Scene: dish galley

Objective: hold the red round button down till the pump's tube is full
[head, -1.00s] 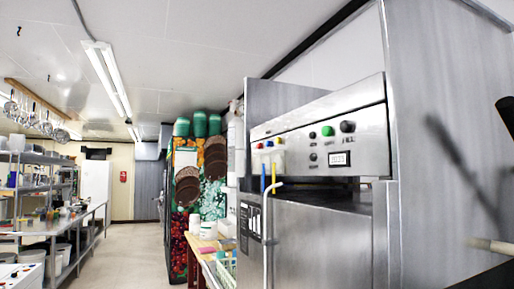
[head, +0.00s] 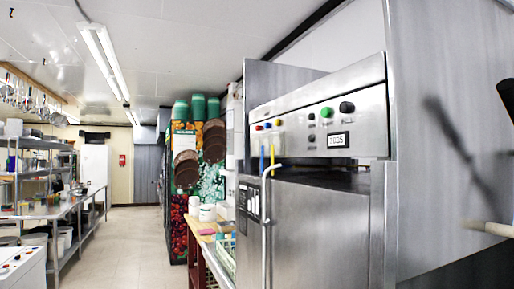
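A small dispenser unit (head: 266,142) sits on the left of the steel machine's front panel. I cannot tell how full any tube is. A white box (head: 32,272) at the lower left also has small coloured spots, too small to make out well. Neither of my grippers is clearly in view.
The steel machine (head: 317,225) has a green button (head: 327,112), black knobs and a display (head: 338,140). A pale rod (head: 488,229) and a dark object (head: 508,95) show at the right edge. Shelving (head: 45,150) lines the left. The aisle floor (head: 128,235) is clear.

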